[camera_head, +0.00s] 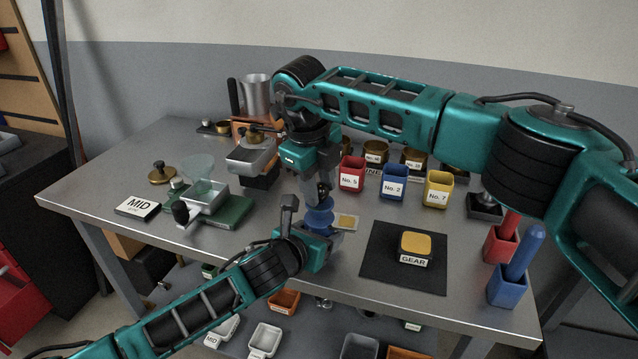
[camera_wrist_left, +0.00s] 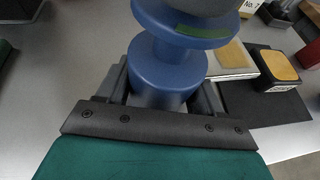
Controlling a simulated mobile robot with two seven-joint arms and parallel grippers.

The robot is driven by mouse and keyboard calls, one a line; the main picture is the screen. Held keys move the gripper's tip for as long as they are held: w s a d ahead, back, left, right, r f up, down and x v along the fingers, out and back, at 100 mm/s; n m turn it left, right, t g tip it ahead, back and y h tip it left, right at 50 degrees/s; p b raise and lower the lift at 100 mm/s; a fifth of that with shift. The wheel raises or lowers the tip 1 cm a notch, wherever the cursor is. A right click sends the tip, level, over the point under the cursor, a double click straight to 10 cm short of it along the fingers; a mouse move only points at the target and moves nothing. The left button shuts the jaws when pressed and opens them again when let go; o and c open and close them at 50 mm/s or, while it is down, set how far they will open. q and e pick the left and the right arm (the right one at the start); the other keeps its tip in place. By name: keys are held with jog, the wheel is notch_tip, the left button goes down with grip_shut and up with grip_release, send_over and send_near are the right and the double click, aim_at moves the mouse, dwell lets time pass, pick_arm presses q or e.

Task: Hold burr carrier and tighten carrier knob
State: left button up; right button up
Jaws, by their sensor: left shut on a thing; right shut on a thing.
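The blue burr carrier (camera_head: 319,217) stands upright near the table's front edge, its flanged body showing between my two grippers. In the left wrist view the carrier (camera_wrist_left: 165,68) has a wide disc with a green mark above a narrower cylinder. My left gripper (camera_head: 314,232) is shut on its lower body, and its fingers (camera_wrist_left: 163,92) flank the blue cylinder. My right gripper (camera_head: 322,188) comes down from above and is shut on the top of the carrier, where the knob is mostly hidden by the fingers. A grey part shows above the disc in the left wrist view.
A black mat (camera_head: 378,276) with a yellow-topped GEAR block (camera_head: 414,247) lies to the right. Behind stand red (camera_head: 352,174), blue (camera_head: 394,183) and yellow (camera_head: 437,190) numbered cups. A small grinder-like device (camera_head: 208,199) and MID card (camera_head: 137,207) are at left.

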jog(key=m, duration=0.5)
jog(key=shift+w+g+h, duration=0.1)
jog(key=shift+g+h, duration=0.2)
jog(key=shift+g, duration=0.1)
jog(key=shift+m, duration=0.3)
jog(key=o, duration=1)
jog(key=shift+r, duration=0.1)
jog(key=r, duration=0.4)
jog(key=a+r, duration=0.1)
jog(key=r, duration=0.2)
jog(key=s+a+r, duration=0.1)
jog(key=r, duration=0.3)
jog(key=shift+a+r, duration=0.15)
jog(key=shift+r, duration=0.2)
